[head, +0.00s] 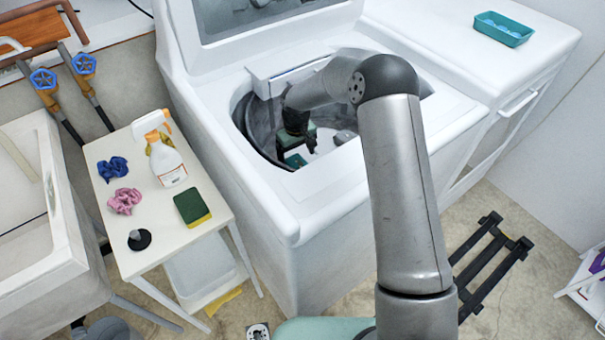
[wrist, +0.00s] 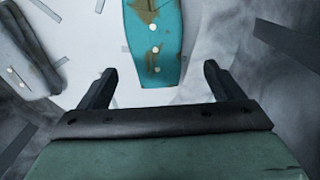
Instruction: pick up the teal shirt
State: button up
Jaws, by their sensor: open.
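The teal shirt (wrist: 155,45) lies inside the washing machine's drum. In the wrist view it shows as a flat teal strip with brown stains and white buttons, at the top middle. A small part of the teal shirt (head: 295,160) shows in the head view at the drum's bottom. My gripper (wrist: 159,72) is open, and the shirt's near end shows between its fingers, with nothing gripped. In the head view my gripper (head: 309,145) is down inside the drum, partly hidden by its own wrist. I cannot tell how far above the shirt the fingers are.
The white washing machine's (head: 300,215) round opening rim surrounds my arm. A grey item (wrist: 25,65) lies left in the drum. A side table (head: 160,225) with a bottle (head: 165,165), cloths and a sponge (head: 192,208) stands left. A teal tray (head: 502,28) is on the right counter.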

aim_at(299, 165)
jog(key=shift+s+d+f+p, duration=0.1)
jog(key=shift+d+f+p, duration=0.1)
jog(key=shift+f, duration=1.55)
jog(key=shift+s+d+f+p, duration=0.1)
jog(key=shift+d+f+p, duration=0.05)
jog(key=shift+f, duration=1.55)
jog(key=shift+w, duration=0.1)
jog(key=c, duration=1.1)
